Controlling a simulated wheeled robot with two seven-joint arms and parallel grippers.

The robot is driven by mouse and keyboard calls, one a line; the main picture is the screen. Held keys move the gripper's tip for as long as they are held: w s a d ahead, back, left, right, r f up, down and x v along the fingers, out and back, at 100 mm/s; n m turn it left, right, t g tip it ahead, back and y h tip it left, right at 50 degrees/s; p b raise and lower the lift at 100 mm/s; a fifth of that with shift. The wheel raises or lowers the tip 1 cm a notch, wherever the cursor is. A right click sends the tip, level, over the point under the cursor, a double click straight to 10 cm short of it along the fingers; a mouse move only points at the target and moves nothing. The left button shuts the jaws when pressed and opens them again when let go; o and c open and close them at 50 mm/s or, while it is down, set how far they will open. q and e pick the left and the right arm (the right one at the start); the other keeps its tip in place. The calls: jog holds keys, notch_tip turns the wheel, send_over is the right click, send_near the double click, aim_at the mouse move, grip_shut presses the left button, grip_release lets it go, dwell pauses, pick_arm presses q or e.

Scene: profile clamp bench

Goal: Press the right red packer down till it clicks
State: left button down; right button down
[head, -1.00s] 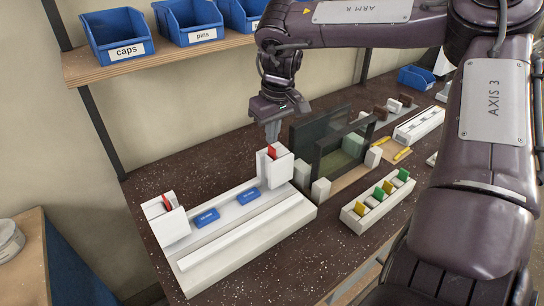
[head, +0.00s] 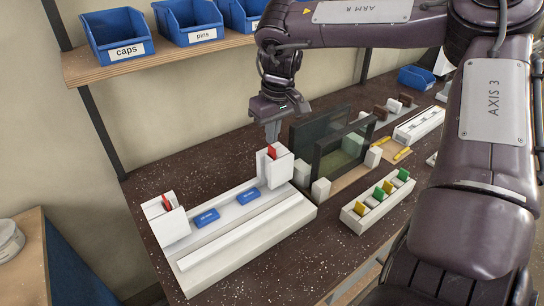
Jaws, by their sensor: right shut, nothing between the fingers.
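The right red packer (head: 271,152) stands upright in the white block at the right end of the white clamp bench (head: 245,232). Its red upper part shows above the block. My right gripper (head: 272,138) points down with its fingers shut and empty, right above this packer. I cannot tell whether the fingertips touch it. The left red packer (head: 166,202) sits in the white block at the left end, also showing at the top. My left gripper is not in view.
Two blue labelled blocks (head: 207,217) lie on the bench between the end blocks. A dark framed pane (head: 322,140) stands close to the right. A white rack (head: 377,202) with yellow and green packers is at the right. Blue bins (head: 115,38) line the shelf behind.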

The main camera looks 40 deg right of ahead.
jog(key=shift+f, duration=0.2)
jog(key=shift+f+b, duration=0.45)
jog(key=shift+b, duration=0.15)
jog(key=shift+f+b, duration=0.4)
jog(key=shift+f, duration=0.05)
jog(key=shift+r, duration=0.1)
dwell(0.3)
jog(key=shift+r+p, duration=2.35)
jog(key=shift+r, duration=1.15)
jog(key=shift+s+f, duration=0.1)
jog(key=shift+f, duration=0.05)
